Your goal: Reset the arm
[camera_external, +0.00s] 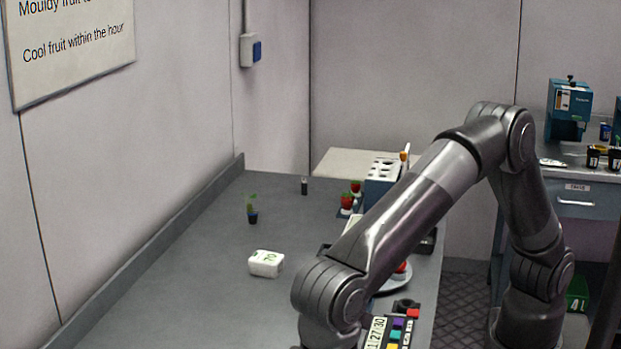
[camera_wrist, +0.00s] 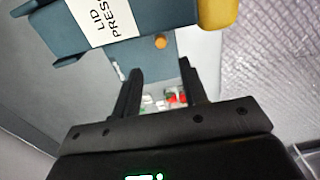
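My gripper (camera_wrist: 160,82) shows in the wrist view with its two dark fingers apart and nothing held between them. In the external view my arm rises from the right, bends at the elbow and comes down at the bottom centre. My gripper does not show there; it is hidden or below the picture. Past the fingers, the wrist view has small red and green things (camera_wrist: 176,98), too small to name. A teal device (camera_wrist: 150,22) with a label starting "LID PRES" and a yellow part (camera_wrist: 217,12) fills the top.
The grey bench (camera_external: 190,265) carries a white box (camera_external: 266,263), a potted seedling (camera_external: 252,210), a small dark cylinder (camera_external: 304,186), a blue-and-white rack (camera_external: 381,178) and strawberries (camera_external: 347,202). A panel with coloured squares (camera_external: 396,330) is near my arm. The bench's left part is mostly clear.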

